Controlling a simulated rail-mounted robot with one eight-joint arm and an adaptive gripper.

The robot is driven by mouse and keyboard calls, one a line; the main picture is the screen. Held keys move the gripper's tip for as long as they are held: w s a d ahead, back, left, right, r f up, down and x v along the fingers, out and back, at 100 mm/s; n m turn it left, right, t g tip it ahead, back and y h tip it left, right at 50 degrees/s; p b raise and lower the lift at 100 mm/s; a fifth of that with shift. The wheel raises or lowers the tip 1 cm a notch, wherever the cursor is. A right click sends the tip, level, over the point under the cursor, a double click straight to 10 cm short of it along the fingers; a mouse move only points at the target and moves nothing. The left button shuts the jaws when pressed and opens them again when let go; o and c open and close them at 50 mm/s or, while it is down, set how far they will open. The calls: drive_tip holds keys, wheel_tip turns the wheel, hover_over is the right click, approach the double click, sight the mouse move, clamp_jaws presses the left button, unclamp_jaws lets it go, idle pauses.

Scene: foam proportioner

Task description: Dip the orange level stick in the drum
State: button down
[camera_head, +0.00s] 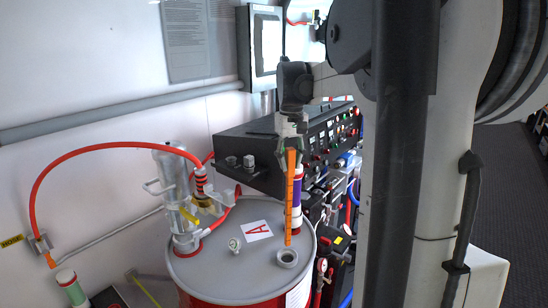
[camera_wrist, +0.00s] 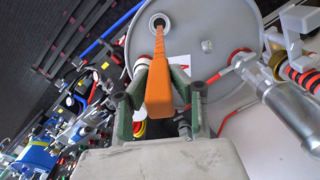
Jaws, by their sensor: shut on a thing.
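The orange level stick (camera_head: 290,195) hangs about upright from my gripper (camera_head: 290,150). My gripper is shut on its upper end, which also shows between the fingers in the wrist view (camera_wrist: 159,95). The drum (camera_head: 225,270) has a grey lid and a red side. Its round lid opening (camera_head: 287,258) is at the front right. The stick's lower end is at the near-back edge of this opening in the head view. In the wrist view the thin far end overlaps the opening (camera_wrist: 159,19). I cannot tell whether the tip is inside or just above it.
A metal pump fitting (camera_head: 178,200) with a red hose (camera_head: 95,150) stands on the lid's left. A card marked A (camera_head: 256,230) and a small cap (camera_head: 234,244) lie on the lid. A black control panel (camera_head: 255,150) stands behind, with a purple-banded tube (camera_head: 297,195) close by the stick.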

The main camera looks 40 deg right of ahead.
drive_tip(key=shift+f+b, duration=8.05)
drive_tip(key=shift+f, duration=5.3)
